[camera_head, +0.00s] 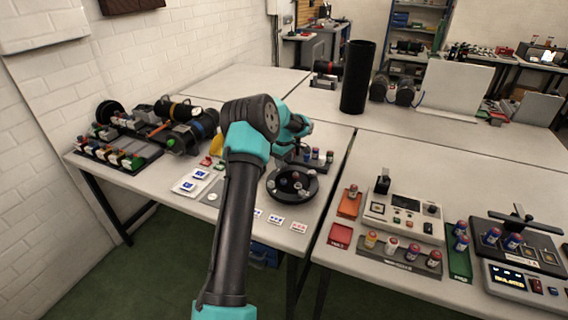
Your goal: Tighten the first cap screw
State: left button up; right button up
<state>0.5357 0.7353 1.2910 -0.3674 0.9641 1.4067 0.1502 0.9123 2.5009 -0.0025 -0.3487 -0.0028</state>
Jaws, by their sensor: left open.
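My left arm (238,210) reaches in from the bottom over the left table. My left gripper (301,152) is at its far end, small and partly hidden by my own arm; it is open, above the area just behind a round black fixture (274,194). The fixture holds small screw-like pieces (297,186), too small to tell which is the first cap screw. I cannot tell whether the gripper touches anything. My right gripper is not in view.
A tall black cylinder (357,78) stands on the back table. A black rack of capped pieces (115,155) and dark cylindrical parts (190,128) lie at left. White cards (190,184) lie beside my arm. A control box (402,214) stands on the right table.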

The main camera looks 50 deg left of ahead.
pick_arm(q)
jog(key=shift+f, duration=0.45)
jog(key=c, duration=0.9)
